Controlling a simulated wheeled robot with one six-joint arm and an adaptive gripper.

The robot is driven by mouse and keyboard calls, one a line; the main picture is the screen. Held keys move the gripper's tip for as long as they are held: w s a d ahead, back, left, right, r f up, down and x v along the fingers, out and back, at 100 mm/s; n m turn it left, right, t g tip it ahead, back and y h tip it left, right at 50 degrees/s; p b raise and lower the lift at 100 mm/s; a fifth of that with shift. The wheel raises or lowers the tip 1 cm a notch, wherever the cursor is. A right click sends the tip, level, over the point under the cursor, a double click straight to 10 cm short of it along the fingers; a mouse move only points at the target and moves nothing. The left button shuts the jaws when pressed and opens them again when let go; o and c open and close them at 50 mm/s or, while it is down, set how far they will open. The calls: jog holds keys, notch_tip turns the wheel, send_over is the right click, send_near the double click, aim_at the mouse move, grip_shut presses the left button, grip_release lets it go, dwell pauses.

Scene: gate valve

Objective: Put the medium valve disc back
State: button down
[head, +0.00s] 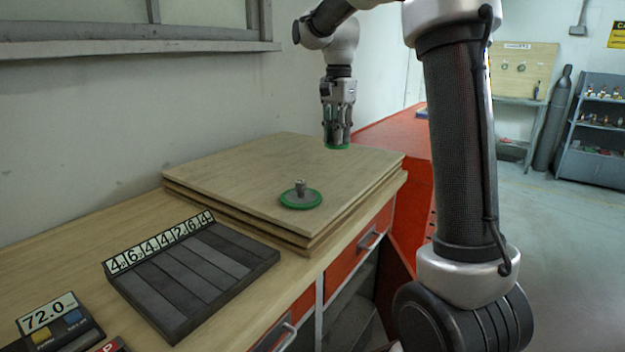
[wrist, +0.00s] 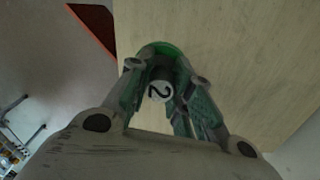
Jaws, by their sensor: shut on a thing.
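My gripper (head: 338,128) points straight down over the far part of the wooden board and is shut on a valve disc with a green rim (head: 336,147). In the wrist view, the held valve disc (wrist: 160,90) has a round white top marked "2" between the fingers, with its green rim (wrist: 165,49) showing beyond them. I cannot tell whether it touches the board. A second valve disc (head: 300,198), grey with a green rim and a short upright stem, lies flat nearer the board's front; no number is readable on it. I cannot tell which is the medium one.
The stacked wooden boards (head: 240,165) lie on a workbench (head: 40,250) against the wall. A dark tray of grey strips with number tiles (head: 190,275) and a display reading 72.0 (head: 58,318) stand at front left. The board between the two discs is clear.

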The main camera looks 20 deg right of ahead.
send_over(334, 181)
notch_tip(334, 181, down, 6)
jog(key=shift+a+f, duration=0.1)
jog(key=shift+f, duration=1.85)
jog(key=shift+f, duration=0.1)
jog(key=c, duration=1.3)
grip_release()
